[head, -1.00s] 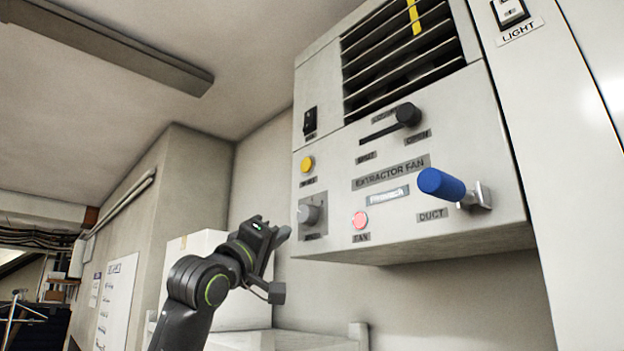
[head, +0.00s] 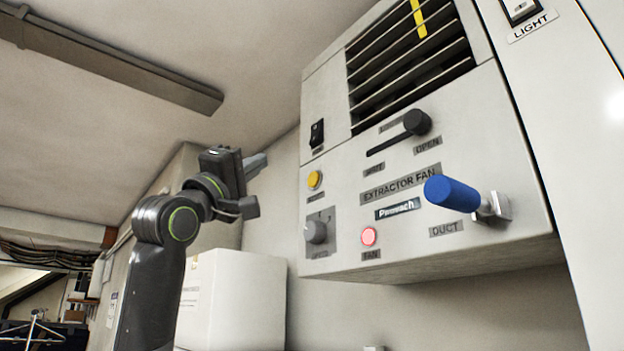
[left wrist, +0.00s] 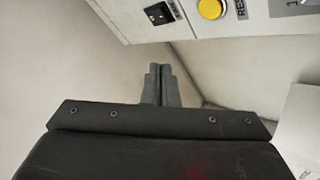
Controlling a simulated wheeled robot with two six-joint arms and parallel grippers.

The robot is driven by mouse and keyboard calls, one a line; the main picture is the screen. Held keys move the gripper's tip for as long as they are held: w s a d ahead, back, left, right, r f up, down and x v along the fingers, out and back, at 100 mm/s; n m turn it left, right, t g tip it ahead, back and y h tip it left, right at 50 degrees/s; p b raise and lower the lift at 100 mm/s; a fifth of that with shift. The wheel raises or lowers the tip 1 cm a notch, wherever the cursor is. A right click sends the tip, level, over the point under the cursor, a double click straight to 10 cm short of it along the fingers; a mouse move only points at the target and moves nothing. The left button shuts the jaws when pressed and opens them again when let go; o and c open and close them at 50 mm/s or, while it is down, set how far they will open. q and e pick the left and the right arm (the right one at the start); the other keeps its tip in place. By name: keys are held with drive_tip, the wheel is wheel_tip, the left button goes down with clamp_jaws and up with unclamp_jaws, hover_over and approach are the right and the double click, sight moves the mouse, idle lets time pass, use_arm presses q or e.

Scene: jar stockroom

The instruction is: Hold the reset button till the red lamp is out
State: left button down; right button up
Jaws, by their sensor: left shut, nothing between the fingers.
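The yellow reset button (head: 315,180) is on the left part of the extractor fan panel (head: 400,245). It also shows in the left wrist view (left wrist: 211,8), with part of its label beside it. The red lamp (head: 369,236), above the FAN label, is lit. My left gripper (head: 262,180) is to the left of the panel, apart from it and from the button. In the left wrist view its fingers (left wrist: 160,84) are together with nothing between them, and the button is beyond them, up and right. My right gripper is not in view.
A white box (head: 235,300) stands below my left arm. Free space lies between gripper and panel.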

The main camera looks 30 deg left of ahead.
sight(314, 180)
use_arm(q)
drive_tip(key=w+d+p, duration=0.3)
drive_tip(key=w, duration=0.5)
drive_tip(key=shift+d, duration=0.2)
idle(1.8)
drive_tip(key=shift+w, duration=0.15)
drive_tip(key=shift+w+d+p, duration=0.2)
drive_tip(key=shift+w+p, duration=0.1)
